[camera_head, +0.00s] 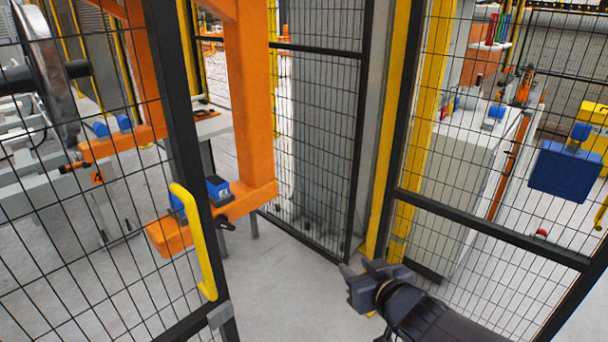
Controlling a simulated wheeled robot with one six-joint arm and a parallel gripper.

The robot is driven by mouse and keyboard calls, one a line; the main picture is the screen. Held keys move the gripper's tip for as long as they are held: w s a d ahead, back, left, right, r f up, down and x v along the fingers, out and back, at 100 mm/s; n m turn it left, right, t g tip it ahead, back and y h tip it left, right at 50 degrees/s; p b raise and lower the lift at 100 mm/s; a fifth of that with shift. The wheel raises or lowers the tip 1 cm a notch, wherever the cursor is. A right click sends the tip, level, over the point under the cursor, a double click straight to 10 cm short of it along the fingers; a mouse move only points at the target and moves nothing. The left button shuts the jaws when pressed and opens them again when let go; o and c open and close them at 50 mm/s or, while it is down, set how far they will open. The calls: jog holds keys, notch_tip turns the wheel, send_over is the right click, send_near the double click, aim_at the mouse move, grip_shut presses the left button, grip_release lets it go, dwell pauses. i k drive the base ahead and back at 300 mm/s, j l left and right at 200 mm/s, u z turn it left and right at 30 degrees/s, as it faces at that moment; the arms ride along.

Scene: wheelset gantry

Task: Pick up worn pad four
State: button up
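No pad with a readable number four shows, so I cannot tell which thing is worn pad four. Blue-and-dark blocks (217,187) sit on the lower arm of an orange frame (250,100), left of centre, partly hidden by a mesh gate post and its yellow handle. Small blue pieces (100,129) lie farther left behind the mesh. My gripper (365,304) is at the lower middle right, well apart from the blue blocks. Its two fingertips show apart, with nothing seen between them.
A black mesh gate with a yellow handle (196,235) stands at the left. A mesh panel (487,226) stands at the right, with a white cabinet (465,165) behind it. Bare grey floor (285,290) lies in the gap between. A large metal wheel (45,65) is upper left.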

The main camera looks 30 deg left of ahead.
aim_at(218, 190)
jog(key=i+j+z, duration=0.15)
jog(key=z, duration=1.45)
jog(key=j+z, duration=0.1)
jog(key=j, duration=0.25)
jog(key=i+j+z, duration=0.1)
jog(key=j, duration=0.3)
jog(key=j+u, duration=0.2)
jog(key=u, duration=0.25)
jog(key=j+u, duration=0.2)
jog(key=u, duration=0.3)
jog(key=j+u, duration=0.2)
jog(key=u, duration=0.25)
jog(key=j+u, duration=0.15)
jog(key=u, duration=0.3)
jog(key=i+j+u, duration=0.1)
jog(key=u, duration=0.35)
jog(key=j+u, duration=0.1)
jog(key=u, duration=0.35)
jog(key=i, duration=0.05)
